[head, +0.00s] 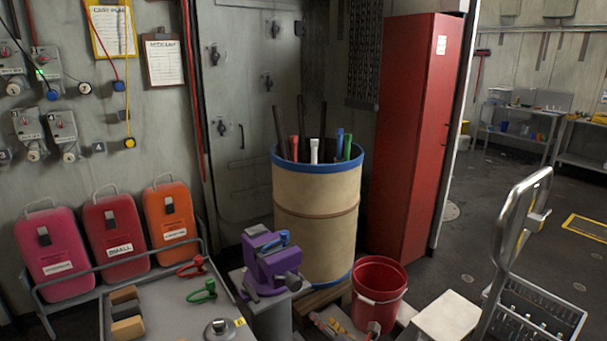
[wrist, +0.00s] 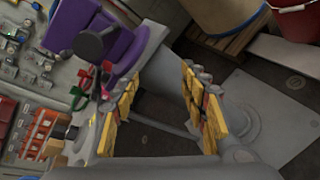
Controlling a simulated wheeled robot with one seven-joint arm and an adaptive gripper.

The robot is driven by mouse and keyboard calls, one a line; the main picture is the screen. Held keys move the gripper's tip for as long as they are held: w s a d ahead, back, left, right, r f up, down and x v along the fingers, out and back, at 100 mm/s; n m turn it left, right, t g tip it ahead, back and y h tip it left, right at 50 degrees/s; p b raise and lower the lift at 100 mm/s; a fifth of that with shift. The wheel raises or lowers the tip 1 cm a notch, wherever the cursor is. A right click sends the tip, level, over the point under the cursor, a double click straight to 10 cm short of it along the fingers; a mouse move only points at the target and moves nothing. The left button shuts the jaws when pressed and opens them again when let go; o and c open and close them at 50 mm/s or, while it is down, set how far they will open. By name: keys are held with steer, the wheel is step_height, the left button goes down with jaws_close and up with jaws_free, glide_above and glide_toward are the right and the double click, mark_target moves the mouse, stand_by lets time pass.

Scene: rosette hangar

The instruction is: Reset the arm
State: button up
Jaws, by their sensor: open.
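My gripper (wrist: 158,84) shows in the wrist view. Its two fingers with yellow pads stand wide apart, one left and one right of the middle. The gap between them is empty, with dark floor and a grey pedestal behind it. My gripper does not show in the head view. A purple vise (head: 268,262) stands on a grey pedestal in the head view, with a blue item at its jaws. The vise (wrist: 92,32) also shows at the upper left of the wrist view, beyond the left finger; no contact shows.
A bench (head: 165,310) with red and green clamps is at the front left. A tan drum (head: 315,210) holding several rods stands behind the vise. A red bucket (head: 378,290), a red locker (head: 412,130) and a metal-handled cart (head: 535,310) are to the right.

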steer(key=s+d+m+g+h+p, duration=0.1)
steer(key=s+d+m+g+h, duration=0.55)
steer(key=s+d+m, duration=0.9)
steer(key=s+a+r+m+g+p, duration=0.2)
steer(key=s+r+m+g+p, duration=0.15)
steer(key=s+r+m, duration=1.25)
steer(key=s+r+t+p, duration=0.2)
steer(key=s+r, duration=0.1)
steer(key=r, duration=0.6)
steer(key=shift+p, duration=0.3)
